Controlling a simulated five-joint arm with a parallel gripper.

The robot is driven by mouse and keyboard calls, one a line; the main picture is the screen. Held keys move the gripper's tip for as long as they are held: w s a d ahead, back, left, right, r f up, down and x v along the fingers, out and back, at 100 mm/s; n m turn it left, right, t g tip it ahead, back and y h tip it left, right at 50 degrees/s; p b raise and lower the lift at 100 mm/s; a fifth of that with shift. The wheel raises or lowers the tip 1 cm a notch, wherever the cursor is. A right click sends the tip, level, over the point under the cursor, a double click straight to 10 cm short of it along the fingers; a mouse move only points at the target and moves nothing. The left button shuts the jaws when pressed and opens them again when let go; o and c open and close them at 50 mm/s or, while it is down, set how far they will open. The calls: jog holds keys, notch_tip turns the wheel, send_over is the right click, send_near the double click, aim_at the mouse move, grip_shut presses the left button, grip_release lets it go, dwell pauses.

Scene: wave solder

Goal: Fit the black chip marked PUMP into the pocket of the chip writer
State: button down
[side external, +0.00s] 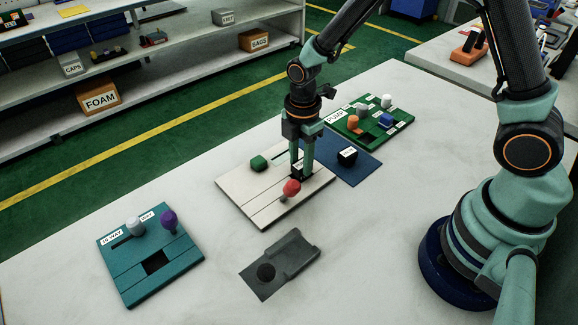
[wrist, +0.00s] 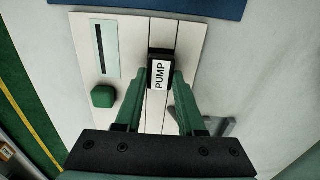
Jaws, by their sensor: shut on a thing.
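The black chip (wrist: 159,75) with a white PUMP label is between the two green fingers of my gripper (wrist: 162,82) in the wrist view. My gripper (side external: 302,172) points down over the white slotted board (side external: 242,194) and is shut on the chip. The white board (wrist: 110,25) has a long dark slot, a green block (wrist: 103,96) and a red knob (side external: 292,187). A dark patch lies around the chip's far end; I cannot tell whether it is a pocket or the chip's side. The fingers hide most of the chip in the side view.
A blue mat (side external: 362,173) with a black labelled block (side external: 347,156) is behind. A green board (side external: 376,132) with coloured parts stands beyond it. A teal board (side external: 125,278) with white and purple knobs is front left. A grey fixture (side external: 298,256) lies in front.

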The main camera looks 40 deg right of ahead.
aim_at(301, 164)
jog(key=shift+f, duration=0.7)
dwell(0.6)
jog(key=shift+c, duration=2.2)
grip_release()
jog(key=shift+r, duration=0.1)
notch_tip(301, 164, up, 12)
